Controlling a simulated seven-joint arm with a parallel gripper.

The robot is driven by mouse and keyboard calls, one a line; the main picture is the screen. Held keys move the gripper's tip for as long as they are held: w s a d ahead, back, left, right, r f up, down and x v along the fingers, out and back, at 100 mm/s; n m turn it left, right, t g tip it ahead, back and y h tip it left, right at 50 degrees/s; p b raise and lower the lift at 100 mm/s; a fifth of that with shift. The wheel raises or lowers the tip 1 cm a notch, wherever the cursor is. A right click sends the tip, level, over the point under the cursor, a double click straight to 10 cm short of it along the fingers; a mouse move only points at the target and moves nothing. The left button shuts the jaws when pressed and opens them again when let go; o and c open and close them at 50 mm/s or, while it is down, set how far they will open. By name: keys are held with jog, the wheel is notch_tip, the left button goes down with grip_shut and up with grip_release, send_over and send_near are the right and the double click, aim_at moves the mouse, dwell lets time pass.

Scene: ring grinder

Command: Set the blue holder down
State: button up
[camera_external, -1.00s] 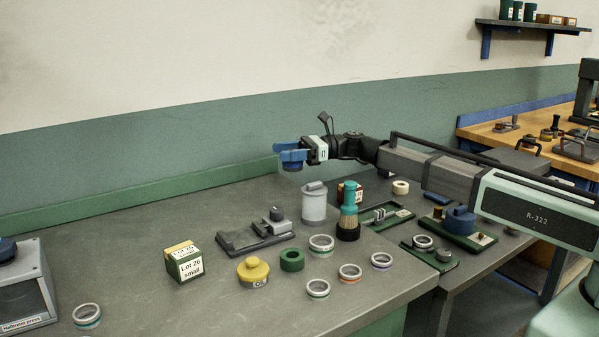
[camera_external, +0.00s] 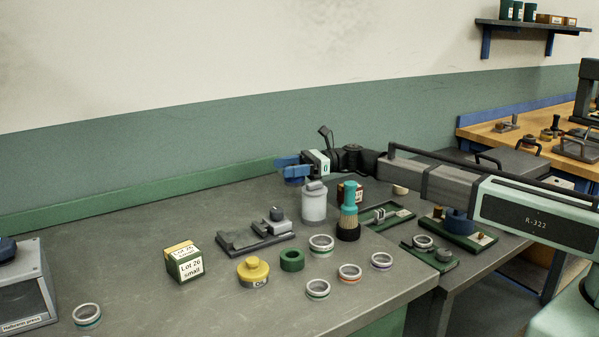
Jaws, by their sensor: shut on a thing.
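My gripper (camera_external: 288,166) is at the upper middle, near the back of the grey bench, with its blue fingers pointing left. It is shut on the blue holder (camera_external: 295,180), which shows as a small blue shape at and just below the fingers. The fingers hide much of the holder. The holder is low, behind and left of the pale lidded canister (camera_external: 313,206). I cannot tell whether its underside touches the bench.
A brush with a teal handle (camera_external: 349,198) stands right of the canister. A dark grey fixture (camera_external: 255,238), a yellow-topped part (camera_external: 253,271), a green ring (camera_external: 291,260) and several metal rings stand in front. The bench's back left (camera_external: 150,225) is clear.

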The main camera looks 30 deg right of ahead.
aim_at(289, 186)
jog(key=shift+f, duration=2.75)
jog(key=shift+f, duration=0.1)
jog(key=o, duration=1.6)
jog(key=shift+f, duration=0.1)
jog(key=shift+o, duration=0.2)
jog(key=s+d, duration=0.1)
jog(key=d, duration=0.8)
jog(key=s+d, duration=0.1)
jog(key=d, duration=0.3)
jog(key=shift+s+d, duration=0.3)
jog(key=shift+s, duration=0.05)
